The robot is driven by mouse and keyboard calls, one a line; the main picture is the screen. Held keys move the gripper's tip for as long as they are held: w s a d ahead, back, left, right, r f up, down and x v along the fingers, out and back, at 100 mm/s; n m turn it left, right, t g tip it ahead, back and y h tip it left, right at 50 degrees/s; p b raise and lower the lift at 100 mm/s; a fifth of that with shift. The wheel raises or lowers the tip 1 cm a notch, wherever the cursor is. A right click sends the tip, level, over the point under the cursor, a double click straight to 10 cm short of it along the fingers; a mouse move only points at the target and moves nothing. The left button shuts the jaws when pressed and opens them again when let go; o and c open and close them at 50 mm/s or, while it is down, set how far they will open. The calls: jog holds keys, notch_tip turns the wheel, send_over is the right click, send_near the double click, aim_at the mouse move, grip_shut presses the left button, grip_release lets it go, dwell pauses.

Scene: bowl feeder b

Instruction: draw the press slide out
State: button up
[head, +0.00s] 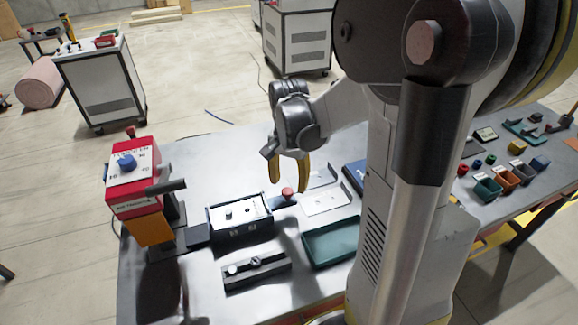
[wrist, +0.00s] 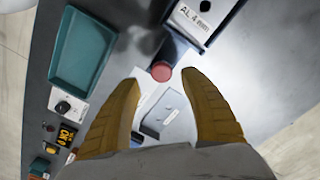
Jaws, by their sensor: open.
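The press (head: 134,178) is a red and orange unit with a blue knob on top at the table's left. A dark flat piece (head: 197,235) lies between its base and a box with a white top (head: 238,212). A dark bar (head: 283,203) sticks out of the box's right side and bears a red knob (head: 288,192). Which part is the slide, I cannot tell for certain. My gripper (head: 289,187) is open, its yellow fingers pointing down at the red knob. In the wrist view the knob (wrist: 161,71) shows between the open fingertips (wrist: 160,80); contact is not visible.
A green tray (head: 333,243) and a black fixture with knobs (head: 256,269) lie in front. A white plate (head: 325,200) lies right of the knob. Coloured bins (head: 487,190) stand at the far right. The table behind the box is mostly clear.

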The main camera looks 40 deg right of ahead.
notch_tip(320, 180, up, 9)
jog(key=shift+f, duration=0.15)
dwell(0.4)
jog(key=s+a+r+n+t, duration=0.1)
jog(key=s+a+n+t, duration=0.2)
jog(key=a+n, duration=0.3)
jog(key=s+a+r+n+t, duration=0.1)
jog(key=s+a+n+t, duration=0.3)
jog(key=a, duration=0.7)
jog(key=n, duration=0.2)
jog(key=shift+n, duration=0.3)
jog(key=shift+s, duration=0.1)
